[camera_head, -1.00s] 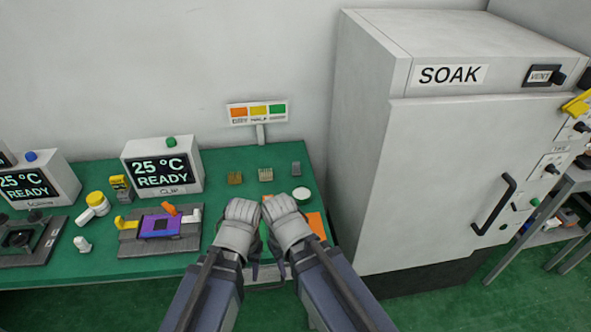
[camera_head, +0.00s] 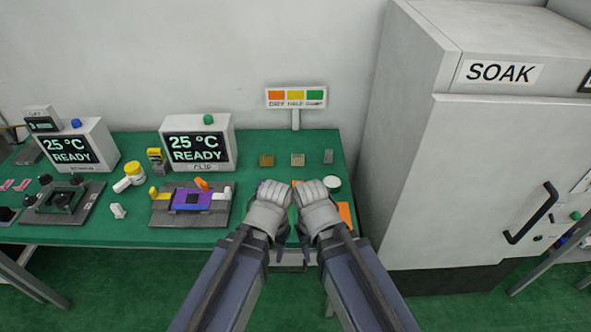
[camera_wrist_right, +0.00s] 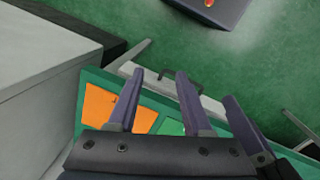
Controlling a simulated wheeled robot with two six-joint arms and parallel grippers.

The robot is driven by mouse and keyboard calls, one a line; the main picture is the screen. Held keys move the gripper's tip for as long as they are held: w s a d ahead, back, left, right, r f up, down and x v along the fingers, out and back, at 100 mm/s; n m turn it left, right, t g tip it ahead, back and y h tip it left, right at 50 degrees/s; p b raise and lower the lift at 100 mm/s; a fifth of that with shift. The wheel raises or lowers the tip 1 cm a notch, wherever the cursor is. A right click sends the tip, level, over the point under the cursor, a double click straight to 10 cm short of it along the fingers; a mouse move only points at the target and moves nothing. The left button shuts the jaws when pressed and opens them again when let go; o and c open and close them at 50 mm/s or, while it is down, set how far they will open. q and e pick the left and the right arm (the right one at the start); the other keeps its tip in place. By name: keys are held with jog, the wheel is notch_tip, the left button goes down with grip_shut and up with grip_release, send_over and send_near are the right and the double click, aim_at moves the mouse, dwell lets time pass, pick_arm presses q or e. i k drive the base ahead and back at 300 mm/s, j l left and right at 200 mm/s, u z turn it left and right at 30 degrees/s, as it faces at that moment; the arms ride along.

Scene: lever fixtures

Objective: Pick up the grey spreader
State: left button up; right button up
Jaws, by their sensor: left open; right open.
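The clearest small grey piece (camera_head: 328,156) stands at the back right of the green bench in the head view. I cannot tell for sure whether it is the spreader. My left gripper (camera_head: 272,222) and right gripper (camera_head: 313,222) are side by side over the bench's front edge, closer to me than this piece and apart from it. Their fingers are largely hidden behind the grey gripper bodies.
A brown block (camera_head: 266,160) and a pale block (camera_head: 298,159) stand left of the grey piece, below a three-colour sign (camera_head: 296,97). A white round pot (camera_head: 333,184) and an orange panel (camera_head: 345,213) are by my right gripper. The SOAK cabinet (camera_head: 480,170) stands right. Fixtures (camera_head: 160,218) fill the left.

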aim_at(328, 156)
jog(key=i, duration=0.85)
